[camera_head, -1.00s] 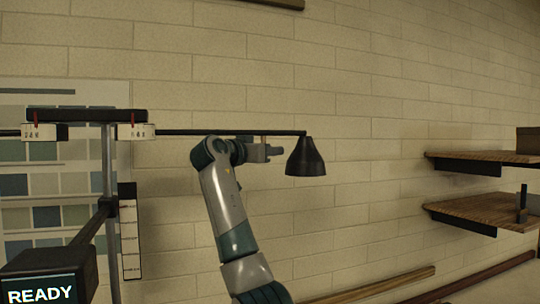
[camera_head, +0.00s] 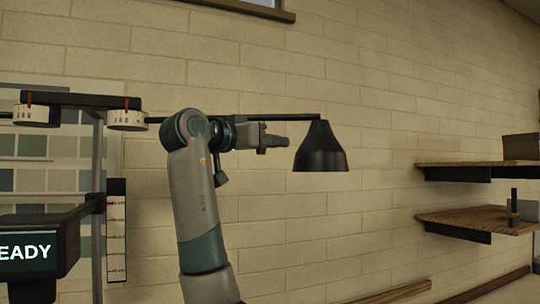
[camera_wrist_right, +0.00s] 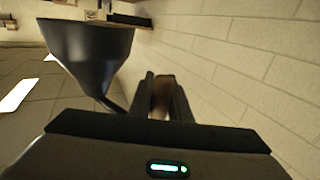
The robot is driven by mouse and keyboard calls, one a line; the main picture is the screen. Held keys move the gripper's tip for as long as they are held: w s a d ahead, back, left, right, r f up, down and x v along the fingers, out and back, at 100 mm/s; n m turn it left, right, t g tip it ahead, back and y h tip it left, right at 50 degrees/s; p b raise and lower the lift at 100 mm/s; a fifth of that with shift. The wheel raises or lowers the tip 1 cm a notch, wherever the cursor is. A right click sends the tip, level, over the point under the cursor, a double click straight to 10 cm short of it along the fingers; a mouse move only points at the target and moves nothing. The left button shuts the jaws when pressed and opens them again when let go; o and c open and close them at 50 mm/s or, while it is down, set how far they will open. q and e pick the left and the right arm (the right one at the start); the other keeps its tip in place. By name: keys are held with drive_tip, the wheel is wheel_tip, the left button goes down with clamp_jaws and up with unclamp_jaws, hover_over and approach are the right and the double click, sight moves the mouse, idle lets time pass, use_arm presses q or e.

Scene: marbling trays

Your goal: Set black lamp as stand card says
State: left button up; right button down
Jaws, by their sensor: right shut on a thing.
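The black lamp (camera_head: 320,150), a cone-shaped shade, hangs open side down from the end of a thin dark boom (camera_head: 270,117). My right gripper (camera_head: 266,143) is left of the shade, just under the boom. In the right wrist view the shade (camera_wrist_right: 88,50) is large at upper left, and the fingers are shut on a brown grip (camera_wrist_right: 163,95). Two white dials with red marks, a left one (camera_head: 30,116) and a right one (camera_head: 127,118), sit under a black crossbar (camera_head: 80,101); their figures are too small to read. I cannot make out a stand card. My left gripper is out of view.
A black box (camera_head: 40,245) with a lit screen, cut off to "EADY", is at lower left. A marked vertical scale (camera_head: 116,230) stands beside it. Two wooden shelves, upper (camera_head: 460,164) and lower (camera_head: 470,217), are at right. Bare brick wall lies between.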

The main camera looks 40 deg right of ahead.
drive_tip(key=shift+s+a+b, duration=0.3)
drive_tip(key=shift+s+a, duration=0.2)
drive_tip(key=shift+s, duration=0.35)
drive_tip(key=c, duration=1.7)
unclamp_jaws()
drive_tip(key=shift+s, duration=0.1)
drive_tip(key=shift+o, duration=0.3)
drive_tip(key=shift+s+d, duration=0.3)
drive_tip(key=shift+d, duration=0.15)
drive_tip(key=b+v, duration=0.4)
drive_tip(key=v, duration=0.8)
drive_tip(key=shift+w+a, duration=0.3)
drive_tip(key=shift+a, duration=0.05)
drive_tip(key=shift+r, duration=0.15)
